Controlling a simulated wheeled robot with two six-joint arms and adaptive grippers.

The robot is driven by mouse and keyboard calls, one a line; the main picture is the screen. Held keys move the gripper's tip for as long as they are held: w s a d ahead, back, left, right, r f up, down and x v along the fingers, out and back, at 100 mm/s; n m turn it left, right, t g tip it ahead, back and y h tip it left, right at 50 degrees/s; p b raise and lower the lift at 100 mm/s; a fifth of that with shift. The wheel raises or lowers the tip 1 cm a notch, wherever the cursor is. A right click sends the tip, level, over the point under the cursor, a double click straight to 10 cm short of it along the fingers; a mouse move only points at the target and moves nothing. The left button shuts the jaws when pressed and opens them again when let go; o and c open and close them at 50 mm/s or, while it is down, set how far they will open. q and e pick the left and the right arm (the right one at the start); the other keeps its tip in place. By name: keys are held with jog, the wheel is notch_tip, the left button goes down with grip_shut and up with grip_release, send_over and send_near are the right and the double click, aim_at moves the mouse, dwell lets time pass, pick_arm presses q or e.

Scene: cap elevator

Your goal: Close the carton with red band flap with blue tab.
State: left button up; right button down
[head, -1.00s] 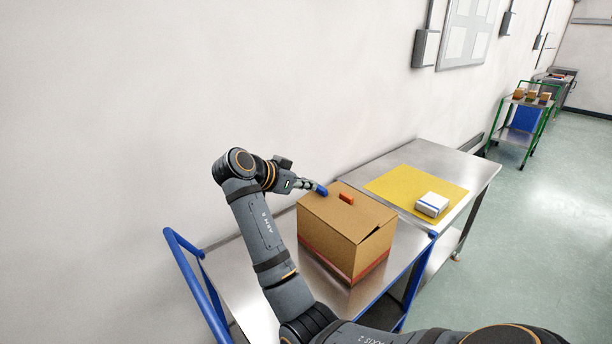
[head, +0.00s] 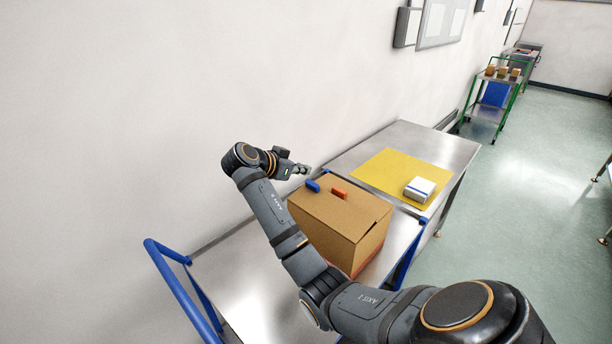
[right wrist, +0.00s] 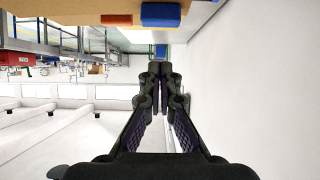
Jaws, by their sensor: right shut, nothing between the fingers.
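The brown carton (head: 345,235) with a red band low on its side stands on the metal cart top. Its top looks nearly flat, with a dark gap at the right front corner. The blue tab (head: 312,186) sits at the far left edge of the top, beside an orange-red tab (head: 339,193). My right gripper (head: 306,169) is shut and empty, just behind the blue tab and apart from it. In the right wrist view the shut fingertips (right wrist: 161,72) are clear of the blue tab (right wrist: 160,15) and red tab (right wrist: 117,20). My left gripper is out of view.
The cart has a blue handle (head: 180,285). The wall (head: 150,110) is close behind my right gripper. A green trolley (head: 497,95) stands far off.

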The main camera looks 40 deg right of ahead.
aim_at(306, 195)
jog(key=f, duration=0.1)
jog(key=d+f+p, duration=0.1)
jog(key=f, duration=0.1)
jog(key=shift+d+f, duration=0.1)
jog(key=shift+d, duration=0.05)
jog(key=shift+f, duration=0.5)
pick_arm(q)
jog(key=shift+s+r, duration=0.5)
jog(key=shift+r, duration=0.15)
pick_arm(e)
jog(key=shift+d, duration=0.1)
